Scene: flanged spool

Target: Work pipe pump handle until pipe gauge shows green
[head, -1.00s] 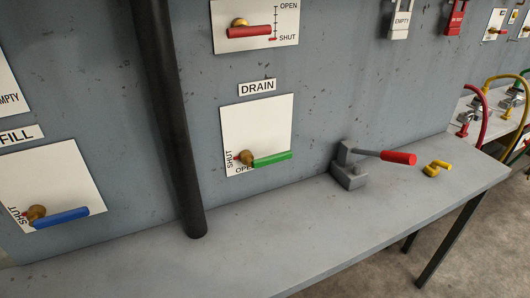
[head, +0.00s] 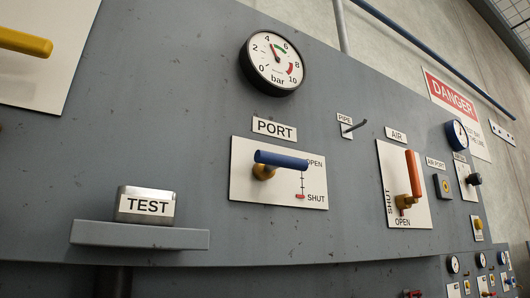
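A round gauge (head: 273,62) marked 0 to 10 bar is on the grey panel at the upper middle. Its dark needle points up and slightly left, near the 4, by the lower end of the green band. I cannot tell whether the tip is inside the green. A red band lies near 8 to 10. The small print on its face is too small to read. A PIPE label (head: 344,118) is to its lower right, above a grey peg (head: 354,126). The pump handle is not in view now. Neither of my grippers shows.
Below the gauge is the PORT plate with a blue lever (head: 281,160) lying level, near the OPEN mark. The AIR plate has an upright orange lever (head: 412,174). A TEST block (head: 145,205) sits on a grey shelf (head: 139,235). A smaller gauge (head: 456,135) is at right.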

